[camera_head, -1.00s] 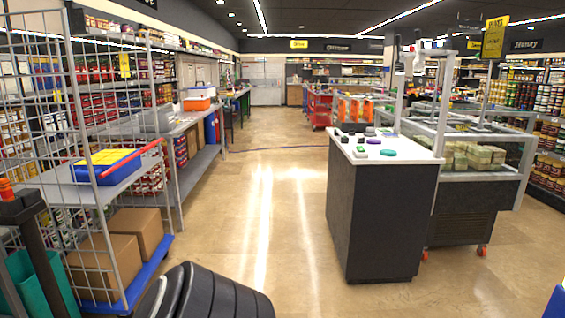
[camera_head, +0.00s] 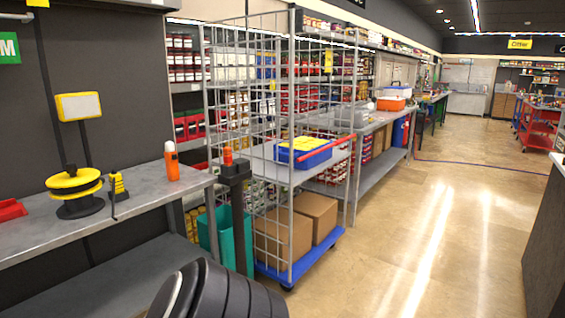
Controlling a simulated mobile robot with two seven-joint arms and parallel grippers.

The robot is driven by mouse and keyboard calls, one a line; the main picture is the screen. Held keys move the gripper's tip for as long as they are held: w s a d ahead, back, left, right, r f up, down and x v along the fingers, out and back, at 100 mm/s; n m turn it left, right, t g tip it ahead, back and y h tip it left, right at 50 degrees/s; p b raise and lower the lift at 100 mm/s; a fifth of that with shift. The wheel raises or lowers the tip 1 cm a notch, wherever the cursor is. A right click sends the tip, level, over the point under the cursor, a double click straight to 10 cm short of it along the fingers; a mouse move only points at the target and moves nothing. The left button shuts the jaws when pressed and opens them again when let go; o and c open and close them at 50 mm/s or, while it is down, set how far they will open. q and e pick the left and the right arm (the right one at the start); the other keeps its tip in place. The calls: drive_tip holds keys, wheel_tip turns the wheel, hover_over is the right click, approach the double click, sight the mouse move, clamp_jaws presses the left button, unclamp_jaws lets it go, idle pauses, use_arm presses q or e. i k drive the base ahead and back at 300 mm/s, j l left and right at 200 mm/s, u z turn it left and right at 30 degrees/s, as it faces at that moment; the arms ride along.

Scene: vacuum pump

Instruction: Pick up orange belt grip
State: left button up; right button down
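I cannot tell for sure which thing is the orange belt grip. An orange bottle-like object with a pale top (camera_head: 171,161) stands upright on the grey workbench at left.
The grey workbench (camera_head: 130,205) also holds a black-and-yellow reel (camera_head: 75,190) and a red tray (camera_head: 10,210). The wire cage cart (camera_head: 292,110) carries a blue bin (camera_head: 302,155) and boxes (camera_head: 283,240). A dark counter (camera_head: 545,240) stands at right. The floor (camera_head: 430,230) between is clear.

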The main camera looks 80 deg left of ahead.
sight(228, 157)
drive_tip(key=u, duration=2.95)
drive_tip(key=i+l+u, duration=0.1)
drive_tip(key=i+l, duration=0.25)
drive_tip(key=i, duration=0.3)
drive_tip(key=i+l+u, duration=0.1)
drive_tip(key=i+l, duration=0.25)
drive_tip(key=i, duration=0.3)
drive_tip(key=i+l+u, duration=0.1)
drive_tip(key=i+l, duration=0.35)
drive_tip(key=i, duration=0.15)
